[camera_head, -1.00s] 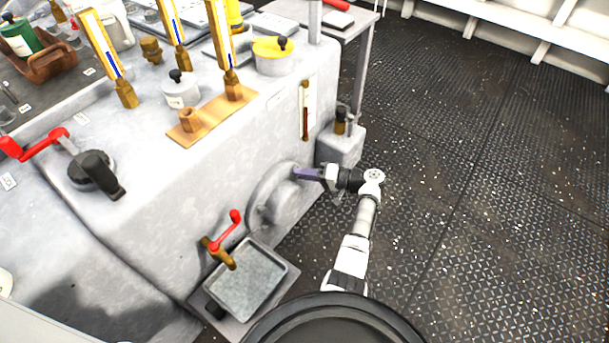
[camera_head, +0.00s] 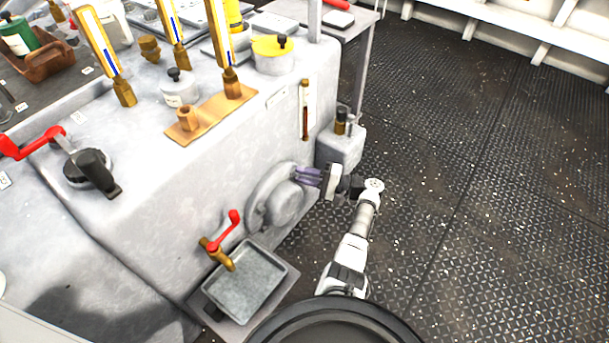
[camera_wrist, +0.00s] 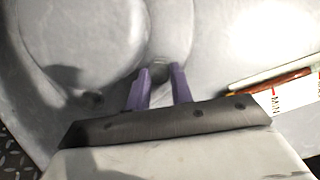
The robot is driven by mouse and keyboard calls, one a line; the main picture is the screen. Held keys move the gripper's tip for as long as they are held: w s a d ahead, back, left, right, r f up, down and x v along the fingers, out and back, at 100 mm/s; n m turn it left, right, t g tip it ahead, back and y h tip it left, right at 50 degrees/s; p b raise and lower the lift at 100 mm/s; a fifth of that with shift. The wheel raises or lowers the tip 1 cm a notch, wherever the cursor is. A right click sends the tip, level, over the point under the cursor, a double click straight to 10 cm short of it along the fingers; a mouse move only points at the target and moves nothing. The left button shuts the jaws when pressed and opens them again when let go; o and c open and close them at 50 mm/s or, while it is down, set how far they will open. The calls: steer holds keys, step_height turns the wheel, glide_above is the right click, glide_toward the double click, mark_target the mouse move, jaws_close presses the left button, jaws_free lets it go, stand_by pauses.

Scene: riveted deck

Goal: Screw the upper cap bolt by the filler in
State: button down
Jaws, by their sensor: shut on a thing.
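The round grey cap (camera_head: 282,205) stands out from the side of the grey casing. My gripper (camera_head: 308,176), with purple fingers, reaches its upper right edge from the right. In the wrist view my gripper (camera_wrist: 160,76) has its fingertips at the lug on the cap's rim. It is shut on the upper cap bolt, which is mostly hidden between the fingertips; how deep it sits cannot be told. The filler (camera_head: 341,121), with a dark top and amber neck, stands on a grey box just above my gripper.
A sight gauge (camera_head: 305,110) is on the casing above the cap. A red-handled brass tap (camera_head: 222,245) and a grey drip tray (camera_head: 247,283) are at lower left. The riveted deck (camera_head: 460,190) to the right is clear.

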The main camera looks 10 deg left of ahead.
steer(key=shift+d, duration=0.1)
steer(key=c, duration=1.2)
jaws_free()
